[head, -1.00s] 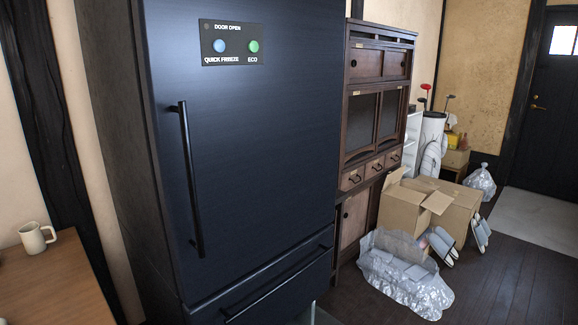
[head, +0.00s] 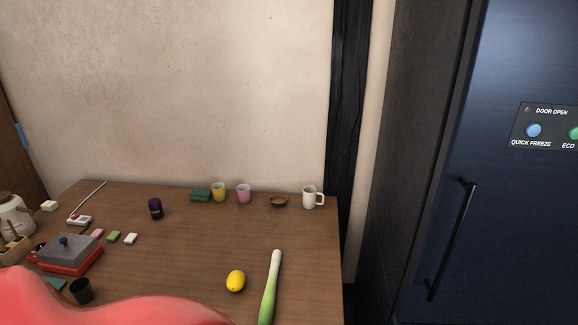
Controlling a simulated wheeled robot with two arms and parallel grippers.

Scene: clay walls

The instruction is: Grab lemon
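In the head view a yellow lemon (head: 235,281) lies on the wooden table (head: 185,246), towards its near right part. A long green and white leek (head: 271,290) lies just to the right of the lemon, apart from it. Neither of my grippers shows in the head view, so whether they are open or shut is hidden.
A large red rounded shape (head: 100,303) covers the near left of the table. A dark fridge (head: 500,215) stands at right.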

